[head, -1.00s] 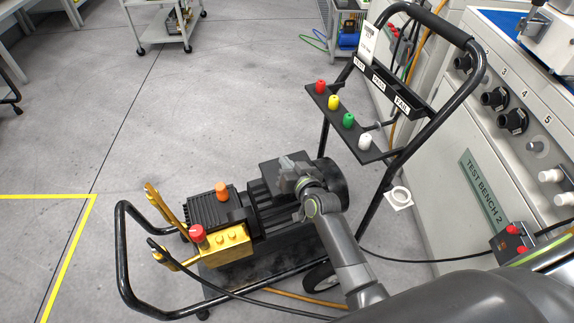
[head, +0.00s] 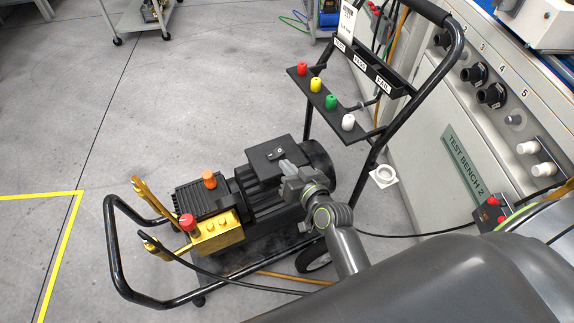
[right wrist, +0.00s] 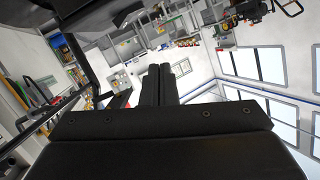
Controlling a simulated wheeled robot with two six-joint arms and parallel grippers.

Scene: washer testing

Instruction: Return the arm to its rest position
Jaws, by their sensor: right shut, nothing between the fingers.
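My right gripper (head: 290,176) is in the head view, in front of the black motor of the pressure washer (head: 262,205). Its arm comes in from the lower right. In the right wrist view its two black fingers (right wrist: 159,84) are pressed together with nothing between them. The washer has a brass-coloured pump block (head: 215,232) with a red knob and an orange cap on the black housing behind it. I cannot tell whether the gripper touches the motor. My left gripper is not in view.
The washer's black tubular cart handle (head: 455,50) rises at the right, with a rack of coloured nozzles (head: 325,98). Test bench 2 (head: 440,130) stands along the right. A black cable runs to a small red-buttoned box (head: 492,213).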

